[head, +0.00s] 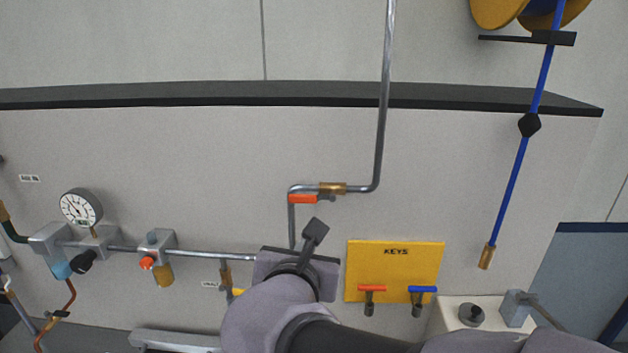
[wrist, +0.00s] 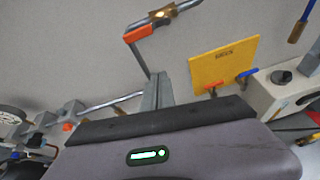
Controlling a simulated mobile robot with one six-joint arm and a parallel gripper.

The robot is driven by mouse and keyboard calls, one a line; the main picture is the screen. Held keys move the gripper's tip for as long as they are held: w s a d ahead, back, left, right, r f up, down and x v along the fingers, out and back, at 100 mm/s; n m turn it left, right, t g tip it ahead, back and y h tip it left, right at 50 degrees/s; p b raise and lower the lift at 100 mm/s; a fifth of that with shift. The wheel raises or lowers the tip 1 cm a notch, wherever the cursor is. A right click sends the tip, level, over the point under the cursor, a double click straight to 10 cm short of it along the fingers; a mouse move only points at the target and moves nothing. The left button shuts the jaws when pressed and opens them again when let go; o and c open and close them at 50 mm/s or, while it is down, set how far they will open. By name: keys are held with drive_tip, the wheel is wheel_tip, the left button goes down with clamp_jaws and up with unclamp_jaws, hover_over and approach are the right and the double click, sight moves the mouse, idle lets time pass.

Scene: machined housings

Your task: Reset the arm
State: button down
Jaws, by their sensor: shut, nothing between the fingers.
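My gripper (wrist: 158,80) shows in the wrist view with its two grey fingers together and nothing between them. The fingers point at the pale wall panel (head: 190,150), below the orange-handled valve (wrist: 137,33). In the head view my arm reaches up from the bottom edge, and its dark end is left of the yellow KEYS board (head: 395,255).
A pipe with a round gauge (head: 81,208) and a red-orange knob (head: 147,263) runs left of my arm. A blue hose (head: 512,185) hangs at right above a white box (head: 445,316). The upper panel is mostly clear.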

drive_tip(key=s+d+f+m+g+h+b, duration=0.1)
drive_tip(key=s+d+f+m+g+b, duration=0.1)
drive_tip(key=s+d+f+m+b, duration=0.3)
drive_tip(key=s+d+f+m+g+h+b, duration=0.1)
drive_tip(key=s+d+f+m+g+b, duration=0.15)
drive_tip(key=d+f+m, duration=0.4)
drive_tip(key=s+d+f+m+g+h+b, duration=0.1)
drive_tip(key=s+d+f+m+b, duration=0.1)
drive_tip(key=d+f+m+b, duration=0.4)
drive_tip(key=s+a+f+m+g+y+b, duration=0.1)
drive_tip(key=s+f+m+b, duration=0.4)
drive_tip(key=m, duration=0.5)
drive_tip(key=s+a+f+m+g+y+b, duration=0.1)
drive_tip(key=s+a+f+m+y+b, duration=0.3)
drive_tip(key=f+m, duration=0.6)
drive_tip(key=s+y+b, duration=0.1)
drive_tip(key=s, duration=0.1)
drive_tip(key=shift+s+m, duration=0.3)
drive_tip(key=shift+m, duration=0.05)
drive_tip(key=shift+g, duration=0.25)
